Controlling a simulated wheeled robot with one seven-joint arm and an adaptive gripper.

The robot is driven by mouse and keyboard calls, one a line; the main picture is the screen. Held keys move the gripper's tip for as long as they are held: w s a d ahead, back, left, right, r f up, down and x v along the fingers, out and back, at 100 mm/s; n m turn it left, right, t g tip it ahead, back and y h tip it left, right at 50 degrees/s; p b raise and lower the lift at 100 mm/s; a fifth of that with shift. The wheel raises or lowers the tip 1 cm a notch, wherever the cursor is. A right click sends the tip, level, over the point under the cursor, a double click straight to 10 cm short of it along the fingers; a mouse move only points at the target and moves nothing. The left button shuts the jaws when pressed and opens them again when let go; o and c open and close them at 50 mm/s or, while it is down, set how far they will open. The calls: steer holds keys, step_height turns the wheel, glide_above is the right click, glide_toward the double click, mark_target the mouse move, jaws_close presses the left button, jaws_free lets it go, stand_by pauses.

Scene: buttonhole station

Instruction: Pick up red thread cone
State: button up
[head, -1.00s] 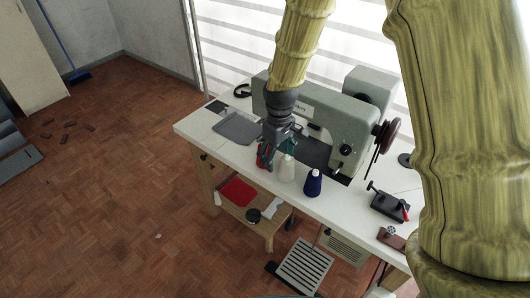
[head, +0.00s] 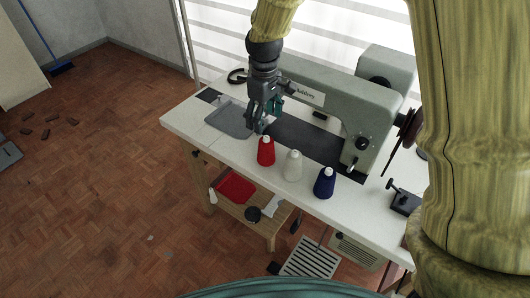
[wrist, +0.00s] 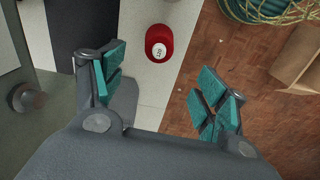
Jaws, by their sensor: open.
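The red thread cone (head: 266,151) stands upright on the white table (head: 185,121), at the left end of a row of three cones. My gripper (head: 261,122) is above the table, behind and slightly left of the red cone, and apart from it. In the wrist view the red cone (wrist: 159,43) is seen from above, ahead of my gripper (wrist: 160,92) and between the lines of its two teal-padded fingers. The fingers are spread wide with nothing between them.
A white cone (head: 292,166) and a blue cone (head: 324,183) stand to the right of the red one. The grey-green sewing machine (head: 335,110) stands behind them. A grey tray (head: 230,121) lies to the left. A lower shelf holds a red tray (head: 235,187).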

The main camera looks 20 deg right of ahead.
mark_target(266, 137)
steer(key=shift+w+f+b, duration=0.3)
steer(key=shift+f, duration=0.4)
step_height(266, 137, down, 5)
steer(key=shift+d+f+p, duration=0.1)
steer(key=shift+d+p, duration=0.05)
steer(key=shift+p, duration=0.2)
steer(key=shift+s+d+f+p, duration=0.1)
steer(key=shift+s+f+p, duration=0.2)
steer(key=shift+f, duration=0.75)
steer(key=shift+s+d+f+p, duration=0.15)
steer(key=shift+f+p, duration=0.1)
steer(key=shift+f, duration=0.75)
steer(key=shift+a+f, duration=0.1)
steer(key=shift+f, duration=0.6)
steer(key=c, duration=1.2)
